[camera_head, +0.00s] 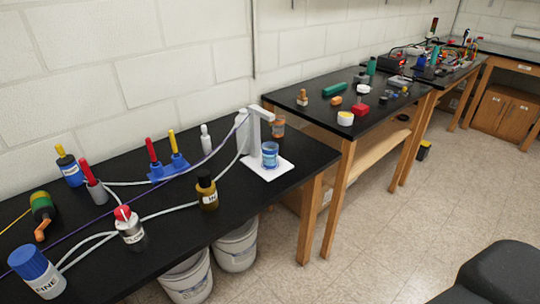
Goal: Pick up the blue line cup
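A small blue cup (270,155) with lighter bands stands upright on the white base plate (272,172) of a white stand, near the right end of the black table. The stand's post (252,135) rises just behind and left of the cup, and its arm reaches out above. The cup looks clear of other objects on its front and right sides. Neither of my grippers shows in the head view.
A brown bottle (207,192) stands left of the stand, and an orange-brown jar (278,126) behind it. Hoses and a purple cable cross the black table (165,225). White buckets (236,247) sit below. Floor (370,225) is open at right; a dark rounded shape (500,272) is lower right.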

